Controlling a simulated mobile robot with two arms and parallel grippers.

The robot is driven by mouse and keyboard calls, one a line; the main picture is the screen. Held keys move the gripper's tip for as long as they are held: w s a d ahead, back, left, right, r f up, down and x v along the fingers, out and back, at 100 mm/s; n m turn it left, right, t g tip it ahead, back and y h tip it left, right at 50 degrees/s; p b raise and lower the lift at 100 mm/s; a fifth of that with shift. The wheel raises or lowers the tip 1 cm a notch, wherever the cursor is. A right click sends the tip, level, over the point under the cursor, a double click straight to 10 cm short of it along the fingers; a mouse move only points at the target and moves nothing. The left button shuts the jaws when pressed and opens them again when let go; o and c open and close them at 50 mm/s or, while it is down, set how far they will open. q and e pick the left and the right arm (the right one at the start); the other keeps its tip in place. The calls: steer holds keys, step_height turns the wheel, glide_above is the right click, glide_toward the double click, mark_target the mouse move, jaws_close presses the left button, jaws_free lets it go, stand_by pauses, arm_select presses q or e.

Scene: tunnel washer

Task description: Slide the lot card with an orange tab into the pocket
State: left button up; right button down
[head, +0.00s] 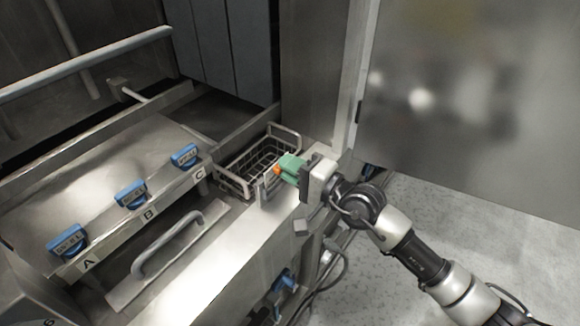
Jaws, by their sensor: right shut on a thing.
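My right gripper (302,180) is at the centre right of the head view, above the end of the metal counter. It is shut on a green lot card (291,164) with an orange tab (277,170) at its left end. A small metal pocket (264,191) stands on the counter just below and left of the tab, beside the wire basket. I cannot tell whether the card touches the pocket. My left gripper is not in view.
A wire basket (232,180) sits just left of the card. Blue knobs labelled A (67,241), B (131,194) and C (185,156) line the sloped panel. A metal handle (165,244) rises in front of them. A steel panel (470,100) stands at right.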

steer(key=shift+f+b, duration=0.45)
stand_by(0.7)
steer(key=c, duration=1.1)
jaws_free()
steer(key=shift+o, duration=0.2)
steer(key=shift+s+f, duration=0.1)
